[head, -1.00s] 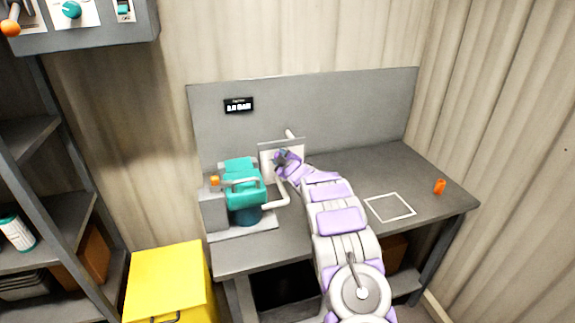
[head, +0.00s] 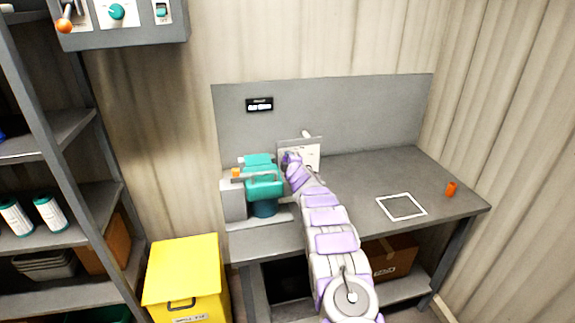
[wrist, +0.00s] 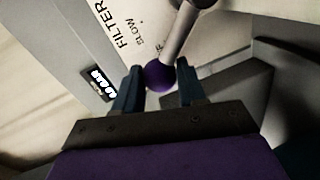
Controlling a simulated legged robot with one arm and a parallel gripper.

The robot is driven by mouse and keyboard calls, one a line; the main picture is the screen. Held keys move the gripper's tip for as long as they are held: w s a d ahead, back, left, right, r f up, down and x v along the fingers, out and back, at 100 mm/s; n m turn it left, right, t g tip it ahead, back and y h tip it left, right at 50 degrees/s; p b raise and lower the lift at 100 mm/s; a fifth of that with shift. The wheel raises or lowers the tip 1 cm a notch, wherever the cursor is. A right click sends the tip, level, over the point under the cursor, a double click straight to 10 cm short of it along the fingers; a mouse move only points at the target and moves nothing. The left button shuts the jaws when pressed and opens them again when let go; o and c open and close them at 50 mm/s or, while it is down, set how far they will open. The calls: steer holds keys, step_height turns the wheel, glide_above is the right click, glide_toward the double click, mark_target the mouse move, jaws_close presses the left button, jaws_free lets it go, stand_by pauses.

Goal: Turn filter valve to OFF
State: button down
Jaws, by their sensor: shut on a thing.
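The filter valve's light plate (head: 311,149) stands against the bench's grey back panel, behind my gripper (head: 290,159). In the wrist view the plate (wrist: 126,12) reads FILTER, with a smaller word like SLOW or BLOW and another label partly covered by the lever. The valve lever (wrist: 178,32) is a pale rod ending in a dark purple ball knob (wrist: 159,77). My gripper's two dark blue fingers (wrist: 160,70) are shut on the knob, one on each side. In the head view the knob is hidden by my gripper.
A teal pump (head: 263,184) stands just left of my gripper. A small display (head: 259,104) is on the back panel. An orange object (head: 451,188) and a white square outline (head: 401,207) are on the clear right bench top. A yellow bin (head: 184,277) stands lower left.

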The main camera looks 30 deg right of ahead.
steer(key=shift+s+d+f, duration=0.15)
steer(key=shift+d+f, duration=0.15)
steer(key=shift+f, duration=0.05)
steer(key=c, duration=1)
jaws_free()
steer(key=shift+c, duration=0.2)
steer(key=o, duration=0.4)
steer(key=shift+w+d, duration=0.15)
steer(key=shift+w, duration=0.05)
steer(key=shift+a+r, duration=0.15)
steer(key=shift+a, duration=0.2)
steer(key=v, duration=1.7)
steer(key=shift+s+d+b, duration=0.2)
steer(key=shift+d+b, duration=0.15)
steer(key=shift+b, duration=0.1)
